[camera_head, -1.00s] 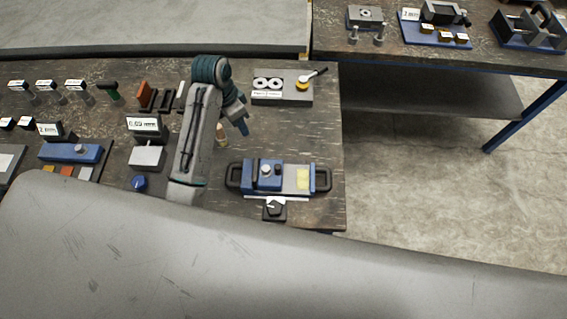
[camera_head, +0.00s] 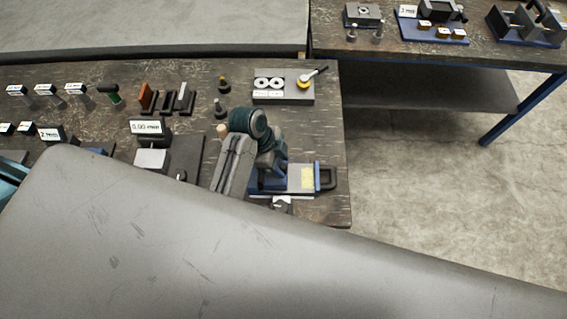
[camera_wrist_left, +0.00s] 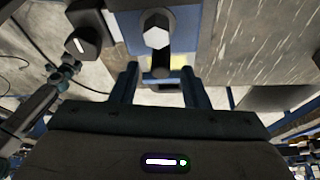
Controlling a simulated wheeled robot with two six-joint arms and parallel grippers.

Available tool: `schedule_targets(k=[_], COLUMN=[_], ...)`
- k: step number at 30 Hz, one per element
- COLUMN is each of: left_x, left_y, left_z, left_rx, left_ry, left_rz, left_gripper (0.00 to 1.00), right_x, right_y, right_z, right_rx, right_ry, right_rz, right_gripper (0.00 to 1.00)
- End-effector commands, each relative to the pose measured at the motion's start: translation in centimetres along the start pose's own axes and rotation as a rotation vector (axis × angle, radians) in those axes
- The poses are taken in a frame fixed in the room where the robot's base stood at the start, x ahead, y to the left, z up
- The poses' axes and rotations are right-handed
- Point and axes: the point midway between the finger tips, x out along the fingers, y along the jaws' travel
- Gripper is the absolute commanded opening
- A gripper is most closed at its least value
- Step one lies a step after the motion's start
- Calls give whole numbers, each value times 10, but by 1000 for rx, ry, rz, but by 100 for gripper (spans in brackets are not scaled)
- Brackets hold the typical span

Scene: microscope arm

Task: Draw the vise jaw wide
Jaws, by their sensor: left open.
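The vise (camera_head: 301,179) lies near the right end of the dark bench, with a blue and silver body, a yellow label and a black handle at its right end. My left arm covers its left part and the jaw in the head view. My left gripper (camera_wrist_left: 160,78) is open. In the left wrist view its two fingers stand apart, just below a silver hex bolt head (camera_wrist_left: 156,31) on a blue part (camera_wrist_left: 124,22). A dark bar with a rounded end lies between the fingers; I cannot tell whether they touch it. My right gripper is not seen.
A grey block (camera_head: 262,98) with white rings and a yellow-knobbed lever stands behind the vise. A small digital readout (camera_head: 150,128) stands to the left. A large grey surface (camera_head: 200,240) fills the foreground. A second bench (camera_head: 390,50) holds other fixtures at the back right.

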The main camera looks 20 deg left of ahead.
Motion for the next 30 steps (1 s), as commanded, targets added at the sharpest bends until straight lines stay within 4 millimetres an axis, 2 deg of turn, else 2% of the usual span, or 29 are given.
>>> schedule_targets(k=[6, 15, 17, 21, 22, 30], left_x=[20, 23, 23, 23, 23, 23], left_y=[0, 0, 0, 0, 0, 0], left_z=[0, 0, 0, 0, 0, 0], left_rx=[-1, -1, -1, -1, -1, -1], left_ry=[0, 0, 0, 0, 0, 0], left_rz=[1, -1, 0, 0, 0, 0], left_gripper=[41, 41, 32, 4, 0, 0], right_x=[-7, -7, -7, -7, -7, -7], right_y=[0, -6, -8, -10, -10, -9], right_z=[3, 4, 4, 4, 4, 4], right_rx=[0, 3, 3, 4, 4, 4], right_ry=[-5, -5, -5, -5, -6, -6], right_rz=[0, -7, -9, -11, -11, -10], right_gripper=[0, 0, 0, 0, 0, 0])
